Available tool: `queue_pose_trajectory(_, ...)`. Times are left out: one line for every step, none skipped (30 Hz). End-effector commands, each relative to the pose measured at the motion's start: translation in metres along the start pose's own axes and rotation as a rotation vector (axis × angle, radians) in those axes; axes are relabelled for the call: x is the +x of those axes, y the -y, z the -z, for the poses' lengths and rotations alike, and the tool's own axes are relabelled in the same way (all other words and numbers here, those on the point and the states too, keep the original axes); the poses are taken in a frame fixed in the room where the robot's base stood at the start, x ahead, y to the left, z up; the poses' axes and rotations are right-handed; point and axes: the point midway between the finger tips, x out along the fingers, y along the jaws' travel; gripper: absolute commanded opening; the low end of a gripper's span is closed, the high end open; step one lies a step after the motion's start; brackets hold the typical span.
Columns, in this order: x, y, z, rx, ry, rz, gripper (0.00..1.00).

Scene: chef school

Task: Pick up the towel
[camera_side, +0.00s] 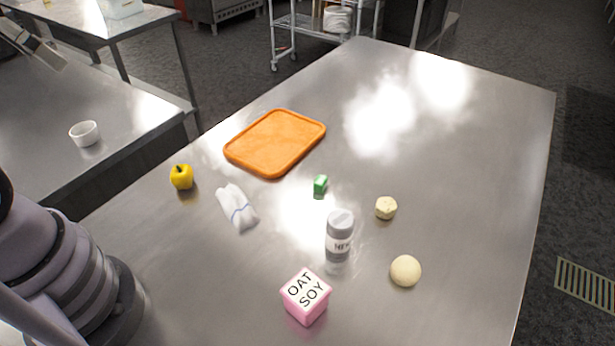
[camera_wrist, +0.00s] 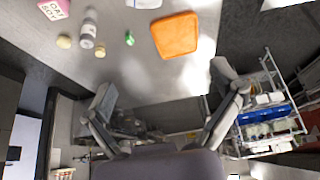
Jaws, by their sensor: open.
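The towel (camera_side: 237,207) is a small white folded cloth with a blue stripe, lying on the steel table in the side view. It lies between the yellow apple and the grey shaker. In the wrist view only part of the towel (camera_wrist: 145,3) shows, cut off by the top edge. My gripper (camera_wrist: 164,86) is open in the wrist view, its two fingers wide apart with nothing between them. It is apart from the towel.
Around the towel on the table (camera_side: 440,130) are an orange tray (camera_side: 275,143), yellow apple (camera_side: 181,177), green block (camera_side: 320,184), shaker (camera_side: 339,235), pink carton (camera_side: 305,297) and two pale lumps (camera_side: 386,208) (camera_side: 405,271). The far right is clear.

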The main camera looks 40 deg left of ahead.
Motion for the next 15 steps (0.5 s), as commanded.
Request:
queue_pose_trajectory(0.0,0.0,0.0,0.0,0.0,0.0,0.94)
queue_pose_trajectory(0.0,0.0,0.0,0.0,0.0,0.0,0.94)
queue_pose_trajectory(0.0,0.0,0.0,0.0,0.0,0.0,0.94)
queue_pose_trajectory(0.0,0.0,0.0,0.0,0.0,0.0,0.94)
queue_pose_trajectory(0.0,0.0,0.0,0.0,0.0,0.0,0.94)
queue_pose_trajectory(0.0,0.0,0.0,0.0,0.0,0.0,0.94)
queue_pose_trajectory(0.0,0.0,0.0,0.002,0.002,0.0,0.94)
queue_pose_trajectory(0.001,0.0,0.001,0.006,0.007,0.001,0.94)
queue_pose_trajectory(0.002,0.0,0.003,0.018,0.019,0.003,0.94)
queue_pose_trajectory(0.004,0.0,0.004,0.032,0.034,0.006,0.94)
queue_pose_trajectory(0.007,-0.001,0.007,0.051,0.054,0.009,0.94)
queue_pose_trajectory(0.011,-0.001,0.011,0.085,0.089,0.015,0.94)
queue_pose_trajectory(0.016,-0.002,0.015,0.116,0.12,0.021,0.94)
queue_pose_trajectory(0.021,-0.003,0.019,0.153,0.156,0.028,0.94)
queue_pose_trajectory(0.03,-0.005,0.025,0.209,0.206,0.04,0.94)
